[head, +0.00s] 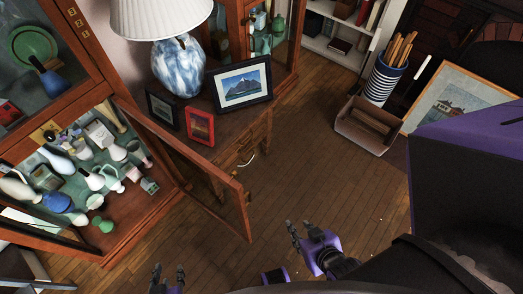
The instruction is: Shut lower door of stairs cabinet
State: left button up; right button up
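The wooden curio cabinet (75,88) stands at the left, tilted in the picture. Its lower door (243,208), a wood frame with a see-through panel, stands swung open into the room. The lower compartment is exposed, with several small vases and figurines (92,180) on pale green shelves. My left gripper (167,279) is at the bottom edge, below the cabinet, with its fingers apart and empty; it is partly cut off. My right gripper (295,229) is over the floor, right of the door's free edge and apart from it, with its fingers apart and empty.
Behind the door, a wooden side table (232,135) holds a blue-white lamp (180,66) and picture frames (241,84). A box (366,124), a striped holder (382,82) and a leaning picture (460,98) stand at the right. The middle floor (320,180) is clear.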

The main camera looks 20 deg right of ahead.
aim_at(129, 113)
jog(key=l+u, duration=0.8)
jog(key=l, duration=0.15)
jog(key=l+u, duration=0.55)
jog(key=u, duration=0.15)
jog(key=l+u, duration=0.45)
jog(key=l, duration=0.6)
jog(key=k+j+u, duration=0.2)
jog(key=k, duration=0.25)
jog(key=k+l, duration=0.05)
jog(key=l, duration=0.05)
